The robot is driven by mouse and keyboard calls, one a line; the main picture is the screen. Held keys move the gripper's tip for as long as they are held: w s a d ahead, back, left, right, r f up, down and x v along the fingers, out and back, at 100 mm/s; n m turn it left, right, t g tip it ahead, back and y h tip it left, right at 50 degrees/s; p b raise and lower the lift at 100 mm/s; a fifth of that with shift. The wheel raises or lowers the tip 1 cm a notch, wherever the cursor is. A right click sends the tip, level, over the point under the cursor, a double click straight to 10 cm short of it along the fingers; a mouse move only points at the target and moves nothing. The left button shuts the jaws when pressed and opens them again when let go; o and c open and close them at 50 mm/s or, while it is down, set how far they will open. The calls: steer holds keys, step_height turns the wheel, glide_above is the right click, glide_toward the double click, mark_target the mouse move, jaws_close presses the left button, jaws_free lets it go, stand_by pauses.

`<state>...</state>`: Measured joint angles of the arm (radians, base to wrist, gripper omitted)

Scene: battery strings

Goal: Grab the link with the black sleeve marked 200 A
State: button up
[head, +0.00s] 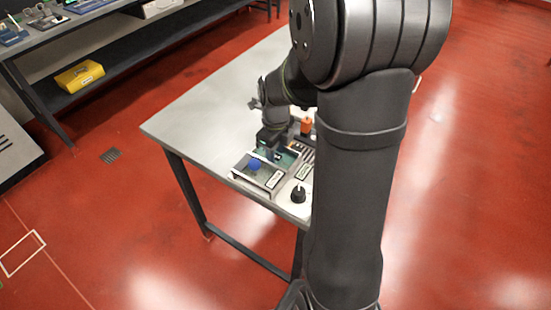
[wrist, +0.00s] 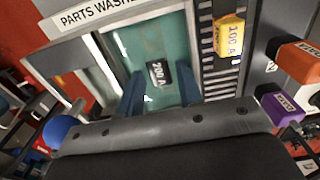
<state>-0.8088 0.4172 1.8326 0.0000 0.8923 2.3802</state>
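The link with the black sleeve marked 200 A (wrist: 158,74) lies in the teal basin of the parts washer (wrist: 98,14), in the middle of the wrist view. Only its sleeve shows clearly; its ends are hard to make out. My gripper (wrist: 160,84) is open, with one blue finger on each side of the sleeve in the picture. I cannot tell how far above the link the fingertips are, and I see no contact. In the head view my gripper (head: 270,139) is over the parts washer (head: 259,184), and the link cannot be made out there.
A link with a yellow sleeve marked 100 A (wrist: 229,36) sits by the slotted rack right of the basin. Orange (wrist: 298,63) and purple (wrist: 281,108) labelled parts stand further right. A blue ball knob (wrist: 61,130) is at the left. The table's far left part (head: 200,117) is clear.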

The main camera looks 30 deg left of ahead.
steer(key=shift+f, duration=0.3)
jaws_close()
